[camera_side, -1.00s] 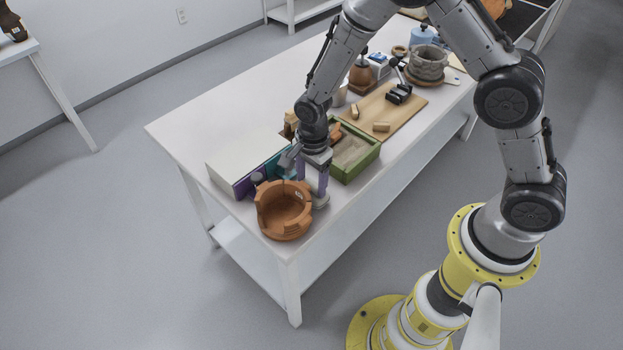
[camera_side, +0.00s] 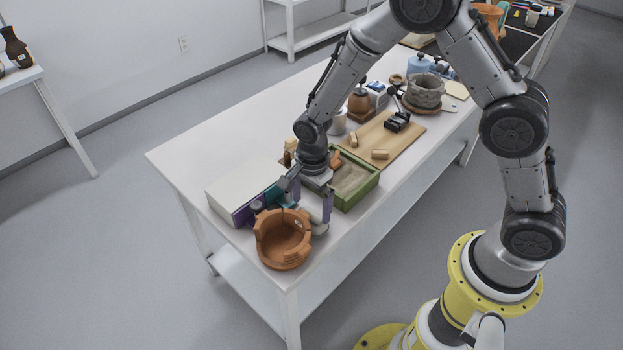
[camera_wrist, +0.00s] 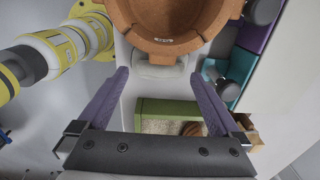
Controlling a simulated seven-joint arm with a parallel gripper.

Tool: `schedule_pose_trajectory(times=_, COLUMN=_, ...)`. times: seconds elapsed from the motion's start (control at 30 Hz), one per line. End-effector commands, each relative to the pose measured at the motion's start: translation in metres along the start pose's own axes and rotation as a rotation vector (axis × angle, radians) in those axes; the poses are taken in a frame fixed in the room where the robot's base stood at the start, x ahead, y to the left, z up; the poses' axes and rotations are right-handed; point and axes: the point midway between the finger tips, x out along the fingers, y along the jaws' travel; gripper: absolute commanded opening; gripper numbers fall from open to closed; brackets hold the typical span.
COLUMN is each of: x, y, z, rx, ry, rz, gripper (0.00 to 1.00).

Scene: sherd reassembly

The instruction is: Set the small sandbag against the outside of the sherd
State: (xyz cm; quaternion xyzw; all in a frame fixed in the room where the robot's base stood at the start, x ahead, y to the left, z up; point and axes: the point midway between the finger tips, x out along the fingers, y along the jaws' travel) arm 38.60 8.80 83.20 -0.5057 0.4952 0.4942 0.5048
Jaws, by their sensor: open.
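The terracotta bowl (camera_side: 284,240) stands at the near left corner of the table. A wall sherd with a small white label (camera_wrist: 163,40) sits in its rim, and the bowl also shows at the top of the wrist view (camera_wrist: 115,12). The small pale sandbag (camera_wrist: 158,68) lies on the table at the outside of that sherd and appears to touch it. The sandbag is partly visible in the side view (camera_side: 320,229). My gripper (camera_wrist: 163,80) is open, its purple fingers spread on either side of the sandbag and apart from it.
A green sand box (camera_side: 365,190) stands just behind my gripper. A pale box (camera_side: 228,190) with purple and teal sides is to the left, with rounded grey pieces (camera_wrist: 240,66) beside it. A wooden board (camera_side: 405,138) lies farther back. The table's front edge is close to the bowl.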

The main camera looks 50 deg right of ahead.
Motion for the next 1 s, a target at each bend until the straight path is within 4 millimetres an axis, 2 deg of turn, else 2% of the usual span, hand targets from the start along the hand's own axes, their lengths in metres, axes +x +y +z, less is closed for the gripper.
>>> schedule_pose_trajectory(times=0.2, x=-0.051, y=-0.002, z=0.001, rx=0.0, ry=-0.002, rz=-0.008, gripper=1.0)
schedule_pose_trajectory(times=0.4, x=-0.089, y=-0.001, z=0.001, rx=-0.001, ry=-0.001, rz=-0.005, gripper=1.0)
schedule_pose_trajectory(times=0.67, x=-0.114, y=-0.001, z=-0.001, rx=0.003, ry=-0.001, rz=-0.004, gripper=1.0)
schedule_pose_trajectory(times=0.77, x=-0.129, y=-0.005, z=-0.005, rx=0.015, ry=-0.008, rz=-0.037, gripper=1.0)
schedule_pose_trajectory(times=0.87, x=-0.159, y=-0.006, z=-0.013, rx=0.036, ry=-0.022, rz=-0.106, gripper=1.0)
schedule_pose_trajectory(times=1.0, x=-0.21, y=0.011, z=-0.032, rx=0.052, ry=-0.038, rz=-0.218, gripper=1.0)
